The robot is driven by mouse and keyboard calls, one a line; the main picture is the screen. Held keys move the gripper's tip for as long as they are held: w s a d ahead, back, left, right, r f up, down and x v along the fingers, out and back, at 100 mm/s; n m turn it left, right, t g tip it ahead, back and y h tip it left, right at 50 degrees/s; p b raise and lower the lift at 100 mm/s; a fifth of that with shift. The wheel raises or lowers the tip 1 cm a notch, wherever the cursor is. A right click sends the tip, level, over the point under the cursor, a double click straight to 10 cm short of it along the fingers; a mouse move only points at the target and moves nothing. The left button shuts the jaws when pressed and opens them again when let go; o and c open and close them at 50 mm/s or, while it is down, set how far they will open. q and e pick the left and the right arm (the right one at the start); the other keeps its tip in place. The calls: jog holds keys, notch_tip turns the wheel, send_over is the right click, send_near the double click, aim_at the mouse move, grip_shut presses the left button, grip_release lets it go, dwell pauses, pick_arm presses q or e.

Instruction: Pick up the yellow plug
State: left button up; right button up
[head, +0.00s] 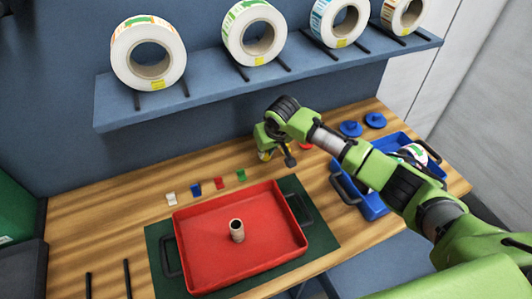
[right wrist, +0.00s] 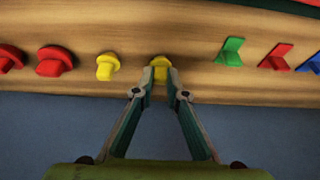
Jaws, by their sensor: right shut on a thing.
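My right gripper (right wrist: 160,78) is shut on a yellow plug (right wrist: 160,66). Its two fingertips are on either side of the plug, over the wooden table (right wrist: 215,80). A second yellow plug (right wrist: 107,67) lies a little to the left in the right wrist view, apart from the fingers. In the head view my right gripper (head: 268,148) is at the back of the table, below the shelf, with some yellow showing at it. The wrist and fingers hide much of that spot. My left gripper is not in view.
Red plugs (right wrist: 55,61) lie beside the yellow ones. Green (head: 241,175), red (head: 219,183), blue (head: 195,189) and white clips (head: 171,198) form a row. A red tray (head: 195,277) and blue crate (head: 372,208) stand in front. The shelf (head: 205,100) with label rolls overhangs behind.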

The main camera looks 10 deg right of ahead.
jog(key=shift+r+b, duration=0.35)
jog(key=shift+r, duration=0.25)
jog(key=s+a+r+b, duration=0.3)
jog(key=s+a+r, duration=0.2)
jog(key=s+r, duration=0.6)
jog(key=shift+s+a+r, duration=0.15)
jog(key=shift+s+r, duration=0.2)
jog(key=shift+s, duration=0.6)
